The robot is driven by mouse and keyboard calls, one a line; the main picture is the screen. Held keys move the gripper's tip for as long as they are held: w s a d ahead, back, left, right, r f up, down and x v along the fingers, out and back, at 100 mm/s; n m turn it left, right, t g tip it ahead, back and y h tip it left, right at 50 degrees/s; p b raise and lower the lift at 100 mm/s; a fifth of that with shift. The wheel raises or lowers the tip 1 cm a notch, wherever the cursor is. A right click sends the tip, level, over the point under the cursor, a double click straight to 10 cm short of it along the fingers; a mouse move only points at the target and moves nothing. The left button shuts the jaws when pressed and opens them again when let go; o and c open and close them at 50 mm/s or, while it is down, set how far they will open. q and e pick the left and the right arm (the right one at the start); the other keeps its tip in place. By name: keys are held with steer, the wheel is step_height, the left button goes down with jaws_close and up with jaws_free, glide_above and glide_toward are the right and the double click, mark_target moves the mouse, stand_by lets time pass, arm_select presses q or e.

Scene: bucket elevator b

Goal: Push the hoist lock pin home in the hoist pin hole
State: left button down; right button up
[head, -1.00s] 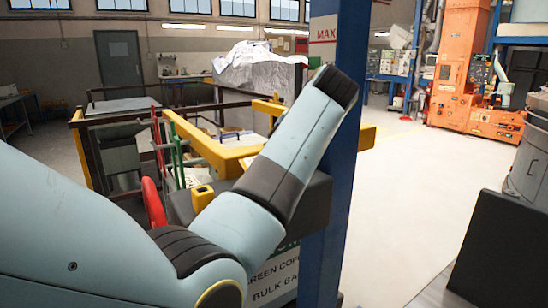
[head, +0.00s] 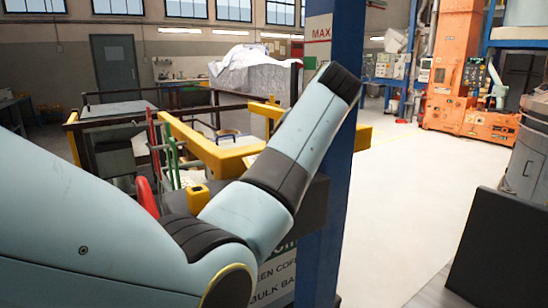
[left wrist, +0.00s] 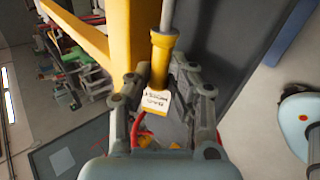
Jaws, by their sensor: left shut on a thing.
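In the left wrist view my left gripper (left wrist: 164,82) is shut around a yellow collared piece with a grey rod (left wrist: 167,15), which I take to be the hoist lock pin (left wrist: 162,52). A white printed tag (left wrist: 157,99) and a red loop (left wrist: 143,128) hang at its near end, between the fingers. The hoist pin hole cannot be made out. In the head view my left arm crosses the picture, and its gripper is hidden. My right gripper is in neither view.
A yellow hoist frame (head: 205,150) stands behind my arm, beside a blue post (head: 337,190). A red curved part (head: 147,196) and a yellow block (head: 198,196) sit near my forearm. The floor (head: 400,190) right of the post is clear.

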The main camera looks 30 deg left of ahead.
arm_select(q)
steer(key=shift+w+d+r+b, duration=0.1)
steer(key=shift+w+d+b, duration=0.2)
steer(key=shift+w+b, duration=0.35)
steer(key=shift+w+d+b, duration=0.25)
steer(key=shift+w+b, duration=0.15)
steer(key=shift+w, duration=0.3)
steer(key=c, duration=1.1)
jaws_free()
steer(key=shift+w, duration=0.1)
steer(key=shift+d, duration=0.15)
steer(key=v, duration=0.7)
steer(key=shift+r, duration=0.1)
